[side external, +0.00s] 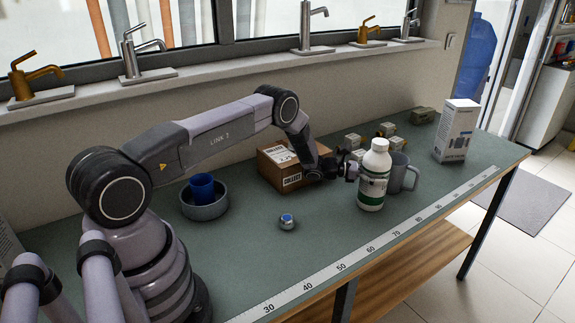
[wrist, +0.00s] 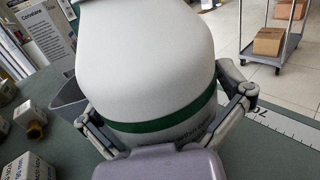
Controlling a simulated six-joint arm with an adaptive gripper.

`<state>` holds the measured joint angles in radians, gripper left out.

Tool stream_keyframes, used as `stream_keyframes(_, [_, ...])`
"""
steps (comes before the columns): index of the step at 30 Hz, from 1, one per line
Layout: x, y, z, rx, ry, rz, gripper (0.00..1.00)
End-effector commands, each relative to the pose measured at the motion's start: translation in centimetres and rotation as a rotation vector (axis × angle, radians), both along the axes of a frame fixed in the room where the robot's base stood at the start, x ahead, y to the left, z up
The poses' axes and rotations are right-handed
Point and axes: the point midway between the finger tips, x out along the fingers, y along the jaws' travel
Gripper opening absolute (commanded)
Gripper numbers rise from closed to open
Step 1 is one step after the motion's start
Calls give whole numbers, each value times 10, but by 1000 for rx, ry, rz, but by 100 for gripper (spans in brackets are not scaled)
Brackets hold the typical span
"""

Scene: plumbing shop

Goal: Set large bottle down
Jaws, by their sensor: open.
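The large bottle (side external: 374,176), white with a green band and a white cap, stands upright on the green table near the ruler strip. My gripper (side external: 350,172) is low beside it, on its left in the side view. In the wrist view the bottle (wrist: 150,65) fills the middle, between the two fingers of my gripper (wrist: 165,115). The fingers are open around its sides. Whether a fingertip touches the bottle cannot be told. The bottle's base is hidden in the wrist view.
A grey mug (side external: 401,174) stands close behind the bottle. A cardboard box (side external: 283,170) is left of my gripper. A white carton (side external: 456,132) stands at the far right. A grey bowl (side external: 205,211) holds a blue cup (side external: 202,187). A small blue-topped item (side external: 287,221) sits in open table space.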

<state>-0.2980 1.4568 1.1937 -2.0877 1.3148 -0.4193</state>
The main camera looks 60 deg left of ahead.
Motion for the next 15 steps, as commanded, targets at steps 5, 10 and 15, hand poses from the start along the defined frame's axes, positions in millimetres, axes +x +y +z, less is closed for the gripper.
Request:
stream_keyframes(5, [0, 0, 3, 0, 0, 0, 100])
stream_keyframes(10, [-16, 16, 3, -1, 2, 4, 100])
stream_keyframes(15, [-39, 34, 13, 1, -5, 1, 100])
